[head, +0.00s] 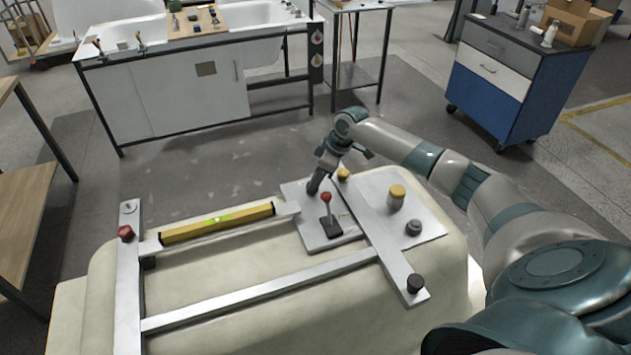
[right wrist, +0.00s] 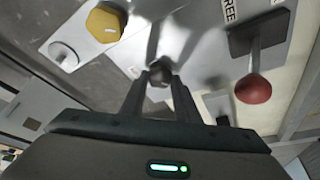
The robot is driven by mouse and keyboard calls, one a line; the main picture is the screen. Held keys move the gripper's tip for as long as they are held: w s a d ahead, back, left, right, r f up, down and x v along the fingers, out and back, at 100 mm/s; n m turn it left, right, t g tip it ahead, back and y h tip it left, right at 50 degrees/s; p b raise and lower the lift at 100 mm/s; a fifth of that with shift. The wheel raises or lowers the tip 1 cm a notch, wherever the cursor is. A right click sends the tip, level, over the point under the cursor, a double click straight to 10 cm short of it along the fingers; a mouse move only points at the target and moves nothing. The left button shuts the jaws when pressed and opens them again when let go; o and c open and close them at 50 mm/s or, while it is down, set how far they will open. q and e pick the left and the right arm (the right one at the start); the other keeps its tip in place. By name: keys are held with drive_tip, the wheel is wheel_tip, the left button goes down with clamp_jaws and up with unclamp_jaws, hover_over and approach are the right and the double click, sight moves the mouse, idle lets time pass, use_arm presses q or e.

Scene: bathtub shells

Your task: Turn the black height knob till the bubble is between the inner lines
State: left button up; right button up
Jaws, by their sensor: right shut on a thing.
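A yellow spirit level (head: 218,222) lies along the far bar of the metal frame on the upturned tub shell (head: 215,275). Its green vial is too small to read the bubble against the lines. My right gripper (head: 316,186) is at the far end of the frame, left of the red-ball lever (head: 326,197). In the right wrist view, my right gripper (right wrist: 158,82) is shut on a small dark knob (right wrist: 158,72), mostly hidden in the head view. My left gripper is not in view.
The red-ball lever (right wrist: 253,90) stands close beside the gripper, near a "FREE" label. A yellow knob (head: 343,174), a yellow-topped post (head: 397,195) and a grey knob (head: 413,227) are to the right. A red knob (head: 125,232) is at the left bar.

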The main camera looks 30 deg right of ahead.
drive_tip(key=o, duration=1.1)
drive_tip(key=shift+c, duration=0.2)
drive_tip(key=shift+r, duration=0.15)
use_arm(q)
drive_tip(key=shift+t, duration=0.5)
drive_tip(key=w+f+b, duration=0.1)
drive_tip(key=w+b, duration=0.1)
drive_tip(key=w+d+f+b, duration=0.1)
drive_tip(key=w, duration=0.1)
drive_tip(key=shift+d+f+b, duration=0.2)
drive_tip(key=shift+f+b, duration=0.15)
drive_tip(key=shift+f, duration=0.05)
use_arm(e)
drive_tip(key=v, duration=1.7)
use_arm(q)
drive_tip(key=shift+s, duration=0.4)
use_arm(e)
drive_tip(key=shift+s, duration=0.1)
